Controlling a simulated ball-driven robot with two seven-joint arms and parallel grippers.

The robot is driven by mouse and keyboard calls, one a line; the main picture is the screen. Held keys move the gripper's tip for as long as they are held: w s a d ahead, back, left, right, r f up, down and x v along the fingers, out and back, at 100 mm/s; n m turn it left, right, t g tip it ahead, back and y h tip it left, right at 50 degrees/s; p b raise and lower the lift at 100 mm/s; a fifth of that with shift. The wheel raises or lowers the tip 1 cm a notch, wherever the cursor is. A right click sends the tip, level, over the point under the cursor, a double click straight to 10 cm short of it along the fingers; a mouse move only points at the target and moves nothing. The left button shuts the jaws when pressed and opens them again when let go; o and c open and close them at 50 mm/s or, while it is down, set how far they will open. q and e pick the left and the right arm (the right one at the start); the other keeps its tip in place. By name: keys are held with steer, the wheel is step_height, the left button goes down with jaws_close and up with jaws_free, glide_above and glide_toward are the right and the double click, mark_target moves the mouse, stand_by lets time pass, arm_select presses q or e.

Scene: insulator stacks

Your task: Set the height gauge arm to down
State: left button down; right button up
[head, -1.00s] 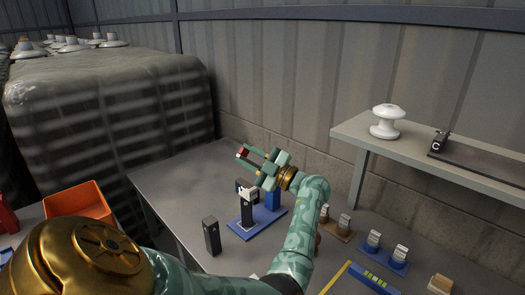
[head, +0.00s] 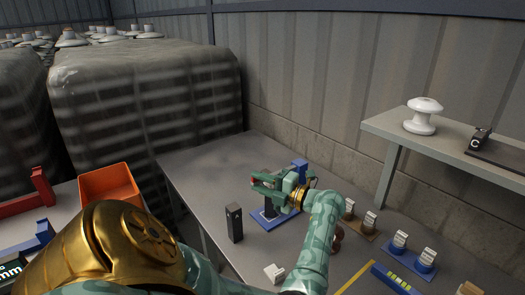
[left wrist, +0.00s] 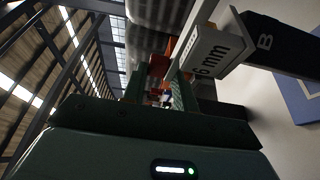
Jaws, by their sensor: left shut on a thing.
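The height gauge stands on a blue base (head: 270,218) on the grey table in the head view, with a blue upright block (head: 300,168) behind it. My left gripper (head: 262,182) is low over this base and hides most of the gauge. In the left wrist view, a pale plate marked "6 mm" (left wrist: 215,53) sits beside a dark post marked "B" (left wrist: 275,45). A red piece (left wrist: 158,65) shows between the fingers. My left gripper is shut on what appears to be the gauge arm, mostly hidden. My right gripper is not in view.
A dark upright block (head: 234,222) stands left of the gauge, and a small white block (head: 274,272) lies nearer. Labelled pieces on a blue base (head: 418,264) stand right. An orange bin (head: 110,183) is left. A shelf (head: 386,123) holds a white insulator (head: 423,115).

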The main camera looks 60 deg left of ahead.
arm_select(q)
steer(key=shift+f, duration=0.1)
stand_by(0.4)
steer(key=c, duration=1.3)
jaws_free()
steer(key=shift+w, duration=0.15)
steer(key=b+v, duration=0.1)
steer(key=v, duration=1.5)
steer(key=shift+d, duration=0.15)
